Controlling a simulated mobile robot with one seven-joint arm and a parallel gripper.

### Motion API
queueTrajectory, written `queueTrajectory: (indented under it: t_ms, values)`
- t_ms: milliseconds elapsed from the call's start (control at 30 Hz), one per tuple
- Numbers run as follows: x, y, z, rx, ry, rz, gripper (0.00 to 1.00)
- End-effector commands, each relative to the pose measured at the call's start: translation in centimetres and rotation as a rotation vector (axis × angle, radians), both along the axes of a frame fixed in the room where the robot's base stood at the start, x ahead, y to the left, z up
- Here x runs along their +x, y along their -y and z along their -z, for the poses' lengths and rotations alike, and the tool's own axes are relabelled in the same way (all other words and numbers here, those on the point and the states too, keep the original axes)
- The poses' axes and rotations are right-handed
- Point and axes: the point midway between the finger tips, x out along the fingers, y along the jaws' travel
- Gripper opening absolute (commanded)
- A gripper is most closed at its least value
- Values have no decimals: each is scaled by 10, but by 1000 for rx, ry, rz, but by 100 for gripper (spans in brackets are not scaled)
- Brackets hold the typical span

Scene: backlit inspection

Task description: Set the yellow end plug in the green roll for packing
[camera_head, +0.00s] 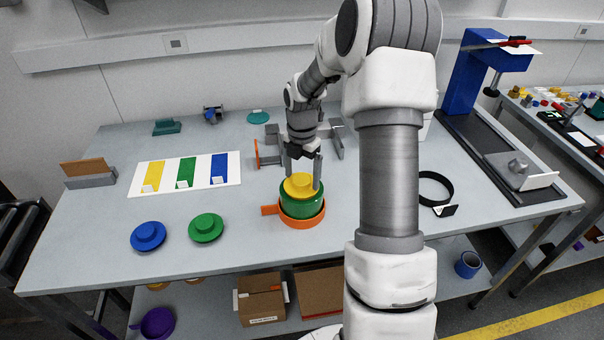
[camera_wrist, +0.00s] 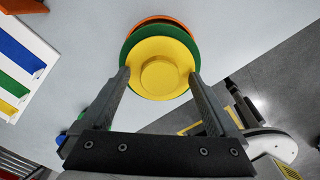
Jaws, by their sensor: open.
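The yellow end plug (camera_head: 298,185) lies on top of the green roll (camera_head: 302,210), its knob facing up. The roll stands upright in an orange holder (camera_head: 300,221) with a handle to the left. My gripper (camera_head: 302,182) is just above and around the plug. In the wrist view the yellow plug (camera_wrist: 160,68) shows between the two fingertips (camera_wrist: 160,75), with the green roll (camera_wrist: 178,27) behind it. The fingers are open. How deep the plug sits in the roll cannot be told.
A blue plug (camera_head: 148,236) and a green plug (camera_head: 206,228) lie to the left. A white board (camera_head: 184,174) with yellow, green and blue stripes lies behind them. A black ring (camera_head: 436,187) lies to the right, beyond my arm.

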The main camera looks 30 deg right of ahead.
Motion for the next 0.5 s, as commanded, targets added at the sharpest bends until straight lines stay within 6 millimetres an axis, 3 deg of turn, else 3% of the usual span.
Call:
queueTrajectory:
  t_ms: [267,500]
  values:
    - [1,1,-13,-1,2,1,94]
    - [1,1,-65,-2,6,1,94]
